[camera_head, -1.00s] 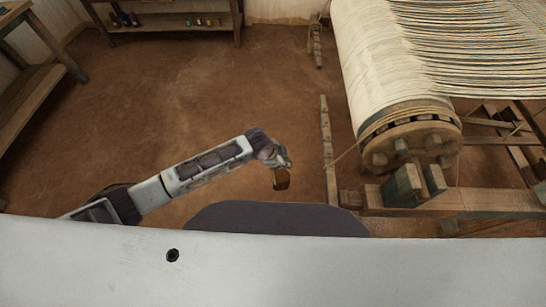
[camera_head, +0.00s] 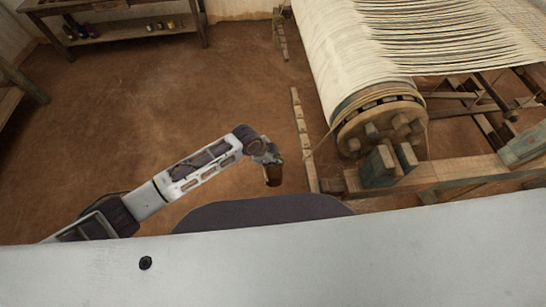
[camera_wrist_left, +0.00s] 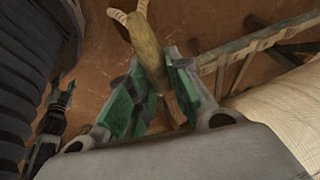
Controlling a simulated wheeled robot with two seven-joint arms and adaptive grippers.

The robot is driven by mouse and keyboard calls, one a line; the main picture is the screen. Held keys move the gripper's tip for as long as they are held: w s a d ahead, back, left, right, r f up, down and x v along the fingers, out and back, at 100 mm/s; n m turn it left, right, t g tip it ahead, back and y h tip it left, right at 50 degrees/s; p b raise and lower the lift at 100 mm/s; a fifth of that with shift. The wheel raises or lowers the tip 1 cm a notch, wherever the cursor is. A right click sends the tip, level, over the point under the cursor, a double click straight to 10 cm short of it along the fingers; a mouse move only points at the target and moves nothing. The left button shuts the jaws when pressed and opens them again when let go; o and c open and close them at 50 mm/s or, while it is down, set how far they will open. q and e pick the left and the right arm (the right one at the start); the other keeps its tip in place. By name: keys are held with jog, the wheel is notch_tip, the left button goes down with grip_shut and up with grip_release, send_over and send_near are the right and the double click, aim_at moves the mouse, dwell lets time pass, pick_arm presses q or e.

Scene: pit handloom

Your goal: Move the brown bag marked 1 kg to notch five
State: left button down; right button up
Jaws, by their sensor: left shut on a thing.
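My left gripper (camera_head: 266,158) is shut on a brown bag (camera_head: 273,177), which hangs below the jaws in the head view. In the left wrist view the green finger pads of the left gripper (camera_wrist_left: 155,92) close on both sides of the tan-brown bag (camera_wrist_left: 148,50). Two pale loops stand at the bag's far end. No marking can be read on it. A notched wooden bar (camera_head: 303,135) lies to the right of the bag, apart from it. The notch numbers are too small to read. My right gripper is not in view.
The loom's warp beam (camera_head: 378,120) with pale threads stands right of the notched bar. A cord (camera_head: 323,143) runs from it toward the bar. Wooden blocks (camera_head: 388,165) sit on the loom frame. A shelf (camera_head: 120,34) stands at the back left. The earth floor (camera_head: 130,110) is clear.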

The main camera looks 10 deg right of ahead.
pick_arm(q)
jog(key=shift+a+r, duration=0.1)
jog(key=shift+r, duration=0.05)
jog(key=shift+a, duration=2.35)
jog(key=a+r+p, duration=0.1)
jog(key=a+p, duration=0.3)
jog(key=a, duration=0.6)
jog(key=shift+a, duration=0.15)
dwell(1.6)
